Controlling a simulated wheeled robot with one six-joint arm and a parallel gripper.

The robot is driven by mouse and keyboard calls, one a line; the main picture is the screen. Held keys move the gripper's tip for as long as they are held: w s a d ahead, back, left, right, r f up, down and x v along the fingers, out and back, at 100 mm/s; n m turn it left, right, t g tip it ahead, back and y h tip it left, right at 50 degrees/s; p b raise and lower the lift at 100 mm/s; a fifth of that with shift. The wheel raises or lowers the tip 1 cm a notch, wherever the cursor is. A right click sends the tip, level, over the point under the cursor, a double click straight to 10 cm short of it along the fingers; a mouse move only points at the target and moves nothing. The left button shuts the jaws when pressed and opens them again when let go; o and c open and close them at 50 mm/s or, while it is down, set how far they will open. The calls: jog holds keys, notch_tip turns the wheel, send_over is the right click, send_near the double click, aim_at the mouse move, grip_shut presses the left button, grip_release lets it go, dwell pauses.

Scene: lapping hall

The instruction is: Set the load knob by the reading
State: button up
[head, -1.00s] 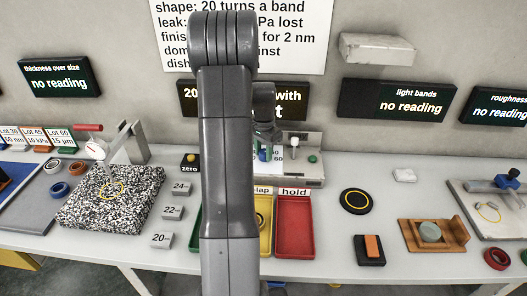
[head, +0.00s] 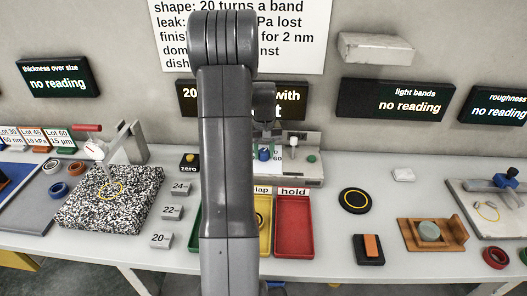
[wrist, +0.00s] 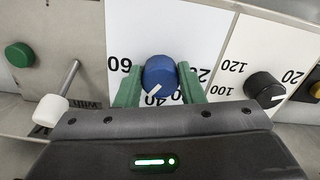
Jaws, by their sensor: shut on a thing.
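The blue load knob (wrist: 159,76) sits on a white dial plate (wrist: 163,28) in the wrist view. Its white pointer line points down and left, near the 40. My gripper (wrist: 161,82) has its green fingers on either side of the knob, shut on it. In the head view the blue knob (head: 264,154) shows just right of my arm, with the fingers of my gripper (head: 267,141) at it. The display behind (head: 296,106) is partly hidden by my arm; "20" and "with" show.
A black knob (wrist: 264,89) with its own scale is right of the blue one. A green button (wrist: 19,54) and a white-tipped lever (wrist: 51,109) are at left. Red (head: 294,253) and yellow trays stand in front. The thickness (head: 58,77) and light bands (head: 397,100) displays read "no reading".

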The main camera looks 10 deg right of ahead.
aim_at(265, 152)
jog(key=n, duration=0.5)
jog(key=shift+d+n, duration=0.1)
jog(key=shift+n, duration=0.3)
dwell(0.4)
jog(key=o, duration=1)
notch_tip(265, 152, up, 14)
jog(key=shift+f, duration=0.1)
notch_tip(265, 152, down, 14)
jog(key=shift+r, duration=0.1)
dwell(0.4)
